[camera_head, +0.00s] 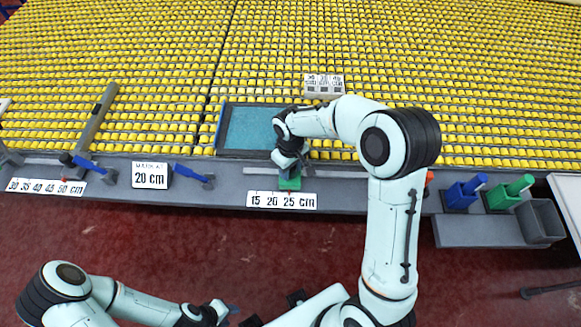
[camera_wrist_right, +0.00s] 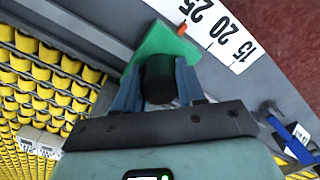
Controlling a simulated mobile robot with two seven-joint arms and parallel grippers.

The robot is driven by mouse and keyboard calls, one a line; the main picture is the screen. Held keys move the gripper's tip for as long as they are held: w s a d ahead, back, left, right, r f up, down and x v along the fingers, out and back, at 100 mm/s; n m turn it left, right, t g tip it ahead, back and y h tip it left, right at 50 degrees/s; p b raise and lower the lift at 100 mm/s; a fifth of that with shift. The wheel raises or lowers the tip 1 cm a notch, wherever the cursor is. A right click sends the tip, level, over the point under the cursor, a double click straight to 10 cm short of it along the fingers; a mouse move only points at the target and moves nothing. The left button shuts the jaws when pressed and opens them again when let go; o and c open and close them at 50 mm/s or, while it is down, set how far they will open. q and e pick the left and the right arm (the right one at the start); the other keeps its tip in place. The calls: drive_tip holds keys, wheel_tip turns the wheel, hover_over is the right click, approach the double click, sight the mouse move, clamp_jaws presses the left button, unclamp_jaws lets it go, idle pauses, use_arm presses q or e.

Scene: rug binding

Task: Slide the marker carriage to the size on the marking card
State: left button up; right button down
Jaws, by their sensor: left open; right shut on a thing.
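The marker carriage is a green block (camera_head: 289,182) on the rail at the table's front edge, beside the scale strip (camera_head: 282,201) reading 15, 20, 25 cm. In the right wrist view the green carriage (camera_wrist_right: 160,45) has an orange pointer (camera_wrist_right: 182,29), which lies near the 25 mark. My right gripper (camera_wrist_right: 158,80) is shut on a dark knob (camera_wrist_right: 158,76) on the carriage. The marking card (camera_head: 150,175) reads 20 cm. My left gripper (camera_head: 226,311) is open and empty, low in front of the table.
A second scale strip (camera_head: 46,187) reads 30 to 50 cm at the left. Blue-handled tools flank the card. A blue tray (camera_head: 250,128) lies behind the rail. Blue and green holders (camera_head: 460,195) and a grey bin (camera_head: 541,220) stand at the right.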

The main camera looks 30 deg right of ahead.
drive_tip(key=shift+a, duration=0.15)
drive_tip(key=w+a, duration=0.2)
drive_tip(key=a, duration=0.2)
drive_tip(key=shift+w+a+p, duration=0.15)
drive_tip(key=shift+w+p, duration=0.15)
drive_tip(key=shift+w, duration=0.1)
use_arm(q)
drive_tip(key=shift+w+r, duration=0.3)
drive_tip(key=shift+r, duration=0.1)
use_arm(e)
drive_tip(key=shift+s, duration=0.1)
drive_tip(key=c, duration=0.7)
unclamp_jaws()
drive_tip(key=shift+o, duration=0.2)
use_arm(q)
drive_tip(key=shift+w+r+p, duration=0.45)
drive_tip(key=shift+w+r, duration=0.05)
drive_tip(key=shift+r, duration=0.1)
use_arm(e)
wheel_tip(320, 180, up, 14)
drive_tip(key=shift+f, duration=0.25)
